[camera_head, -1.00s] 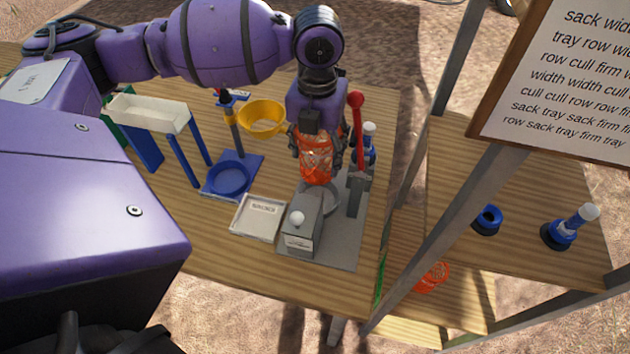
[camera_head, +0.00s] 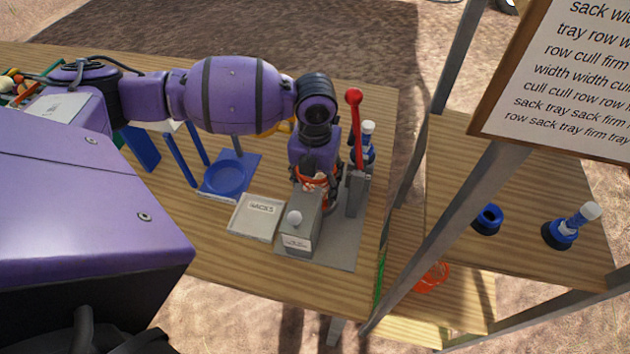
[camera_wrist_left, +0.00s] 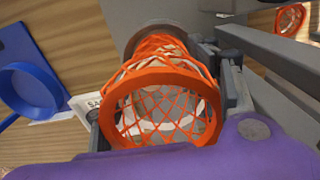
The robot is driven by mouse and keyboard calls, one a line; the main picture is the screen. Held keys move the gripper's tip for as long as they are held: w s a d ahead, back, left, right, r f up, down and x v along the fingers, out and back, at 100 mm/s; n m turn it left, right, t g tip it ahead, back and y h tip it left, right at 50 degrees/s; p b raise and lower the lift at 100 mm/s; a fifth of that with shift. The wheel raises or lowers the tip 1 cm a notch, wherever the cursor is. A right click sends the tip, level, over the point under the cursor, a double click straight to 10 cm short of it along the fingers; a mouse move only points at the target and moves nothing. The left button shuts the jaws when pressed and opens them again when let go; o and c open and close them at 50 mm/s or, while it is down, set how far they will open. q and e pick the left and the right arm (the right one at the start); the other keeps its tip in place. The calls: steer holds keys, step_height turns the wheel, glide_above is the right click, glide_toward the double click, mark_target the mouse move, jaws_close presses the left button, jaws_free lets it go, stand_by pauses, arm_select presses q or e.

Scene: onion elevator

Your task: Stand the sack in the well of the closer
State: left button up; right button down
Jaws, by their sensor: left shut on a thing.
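An orange mesh sack (camera_wrist_left: 165,95) is held in my left gripper (camera_wrist_left: 160,90), with its open orange rim facing the left wrist camera. In the head view the sack (camera_head: 313,178) shows only as a small orange patch behind the grey box of the closer. The closer (camera_head: 297,232) is a grey block with a white knob on a grey plate, with a red-knobbed lever (camera_head: 357,130) at its right. The sack's lower end is over or in the round grey well (camera_wrist_left: 158,32); how deep it sits is hidden. My right gripper is not in view.
A white tray marked SACKS (camera_head: 257,217) lies left of the closer. A blue ring stand (camera_head: 228,177) is further left. A blue-and-white bottle (camera_head: 368,140) stands behind the lever. A shelf with blue items (camera_head: 487,220) is at the right.

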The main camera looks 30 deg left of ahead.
arm_select(q)
steer(key=shift+f, duration=0.15)
steer(key=o, duration=1.2)
steer(key=shift+c, duration=0.2)
step_height(320, 180, up, 8)
steer(key=shift+f, duration=0.1)
